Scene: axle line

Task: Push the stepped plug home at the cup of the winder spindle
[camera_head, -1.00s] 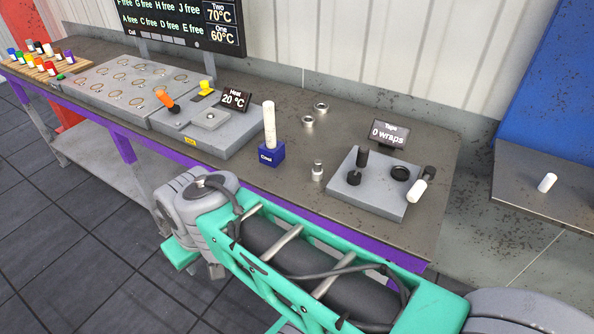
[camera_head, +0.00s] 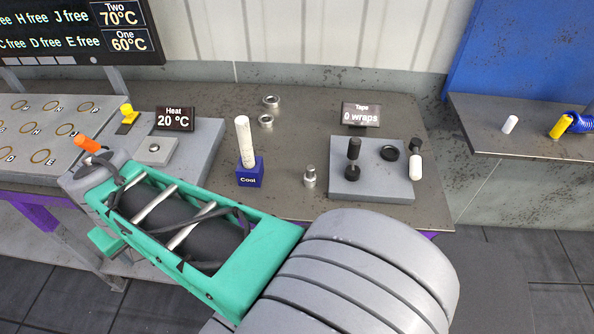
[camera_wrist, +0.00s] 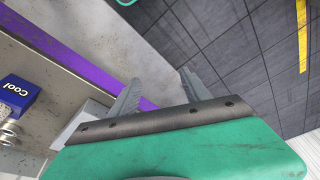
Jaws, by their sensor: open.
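A small metal stepped piece, which looks like the stepped plug (camera_head: 310,177), stands upright on the bench left of the grey winder base (camera_head: 372,187). Metal parts also show at the left edge of the wrist view (camera_wrist: 10,130), next to the blue block. On the winder base stand a black upright post (camera_head: 353,152), a black ring-shaped cup (camera_head: 390,153) and a crank with a white handle (camera_head: 415,168). I cannot tell which part is the spindle's cup. My gripper (camera_wrist: 158,82) shows in the wrist view, open and empty, over the bench's front edge and floor. It is not visible in the head view.
A blue Cool block (camera_head: 249,180) holds a tall white rod (camera_head: 244,142). The Tape sign (camera_head: 361,115) reads 0 wraps. The Heat unit (camera_head: 190,150) stands left. A side shelf (camera_head: 530,145) holds white and yellow pieces.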

